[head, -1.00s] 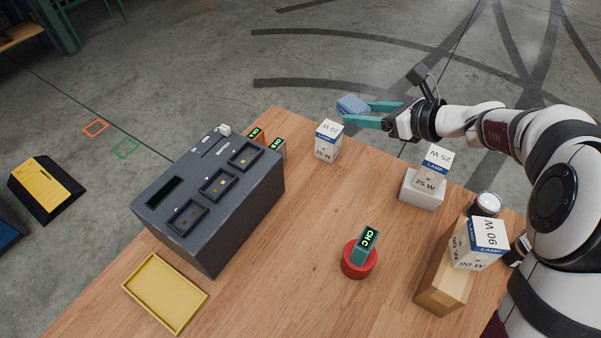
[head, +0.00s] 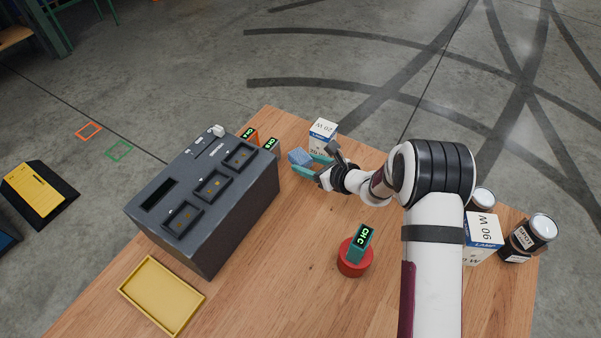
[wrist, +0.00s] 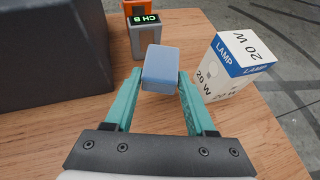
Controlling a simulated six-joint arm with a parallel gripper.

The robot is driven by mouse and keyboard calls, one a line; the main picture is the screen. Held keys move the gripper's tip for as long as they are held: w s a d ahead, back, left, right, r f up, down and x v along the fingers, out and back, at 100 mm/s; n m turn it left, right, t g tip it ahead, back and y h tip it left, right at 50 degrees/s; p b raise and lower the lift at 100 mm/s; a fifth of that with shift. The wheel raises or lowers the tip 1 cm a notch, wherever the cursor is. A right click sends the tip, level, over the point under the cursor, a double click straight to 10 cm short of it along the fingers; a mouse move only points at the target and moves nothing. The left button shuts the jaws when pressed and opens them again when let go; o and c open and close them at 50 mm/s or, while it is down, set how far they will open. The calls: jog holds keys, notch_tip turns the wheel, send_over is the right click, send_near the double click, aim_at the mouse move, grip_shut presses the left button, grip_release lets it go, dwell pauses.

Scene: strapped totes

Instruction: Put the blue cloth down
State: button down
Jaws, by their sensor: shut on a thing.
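The blue cloth (head: 299,157) is a small folded block. It is held between the teal fingertips of my gripper (head: 307,166), in front of the 20 W lamp box in the head view. In the wrist view the cloth (wrist: 161,68) sits between the two fingers of my gripper (wrist: 160,88). My gripper is shut on it. The cloth is over the wooden table (head: 285,225), near its far end. I cannot tell whether its underside touches the wood.
The 20 W lamp box (wrist: 236,65) stands close to the right of the cloth. The CH B block (wrist: 144,35) is just behind it. The dark console (head: 205,200) stands to the left. A yellow tray (head: 162,294) and a red base with the CH C block (head: 360,243) stand nearer.

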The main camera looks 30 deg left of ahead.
aim_at(301, 180)
jog(key=f, duration=0.1)
jog(key=a+f, duration=0.1)
jog(key=f, duration=0.3)
jog(key=shift+s+a, duration=0.15)
jog(key=shift+a, duration=0.2)
jog(key=shift+f, duration=0.15)
jog(key=shift+c, duration=1.1)
grip_release()
